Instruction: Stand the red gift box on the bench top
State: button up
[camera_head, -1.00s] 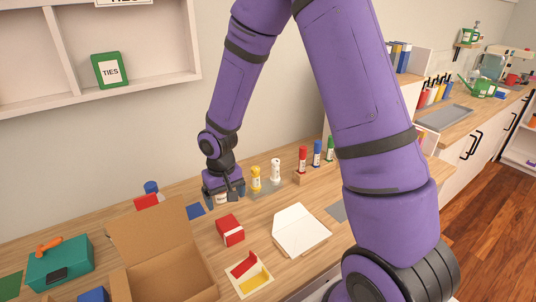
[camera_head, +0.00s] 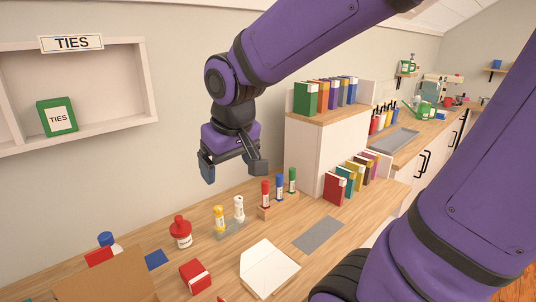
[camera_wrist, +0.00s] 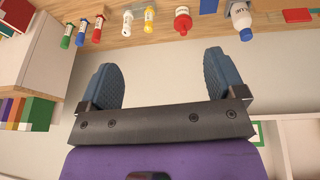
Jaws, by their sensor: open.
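A red box with a white band (camera_head: 195,277), which looks like the gift box, rests on the wooden bench top (camera_head: 213,247) in the head view, left of an open white box. I cannot tell whether it counts as standing or lying. My gripper (camera_head: 233,168) is open and empty, raised above the bench near the wall, up and right of the red box. In the wrist view my gripper (camera_wrist: 160,62) has its two blue-grey pads wide apart with nothing between them.
A red-capped jar (camera_head: 181,233), yellow and white bottles (camera_head: 219,219) and several coloured markers (camera_head: 265,193) stand along the bench. A cardboard box (camera_head: 105,277) is at front left, beside another red item (camera_head: 102,255). A grey mat (camera_head: 318,234) lies bare at right.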

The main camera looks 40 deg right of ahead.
jog(key=s+d+r+t, duration=0.1)
jog(key=s+r, duration=0.3)
jog(key=s, duration=0.6)
jog(key=shift+r+y, duration=0.4)
dwell(0.6)
